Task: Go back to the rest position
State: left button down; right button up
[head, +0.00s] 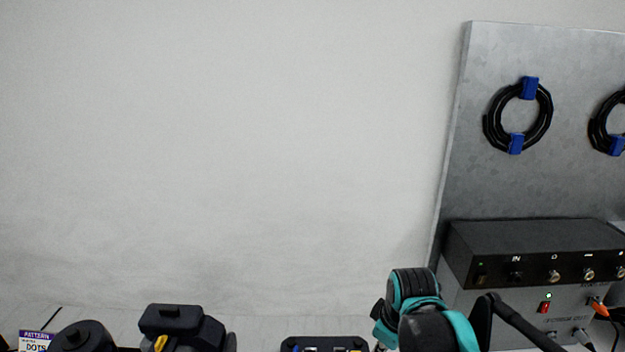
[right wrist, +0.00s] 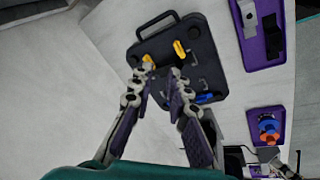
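My right gripper (right wrist: 161,82) shows in the right wrist view with its two fingers apart and nothing seen between them. Behind its fingertips is a black tray (right wrist: 197,52) with a handle, with small yellow and blue pieces on it. I cannot tell how far the fingertips are from the tray. In the head view my teal and black right arm (head: 425,312) rises at the bottom, right of centre; its gripper is out of frame. My left gripper is not in view. Two black housings (head: 180,322) stand at the bottom left, cut off by the frame.
A grey metal panel (head: 455,150) at the right carries coiled black cables (head: 487,122). A black box (head: 530,238) with sockets and plugged cables stands before it. A pattern label (head: 36,340) is at lower left. Purple trays (right wrist: 248,50) lie right of the black tray. The wall area is clear.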

jog(key=s+d+f+m+t+b, duration=0.1)
jog(key=s+d+f+m+t, duration=0.1)
jog(key=s+f+m, duration=0.3)
jog(key=s+m+t, duration=0.1)
jog(key=s+m, duration=0.3)
jog(key=s, duration=0.3)
jog(key=shift+s+d+f+m+t, duration=0.2)
jog(key=shift+s+m+t, duration=0.1)
jog(key=shift+m, duration=0.1)
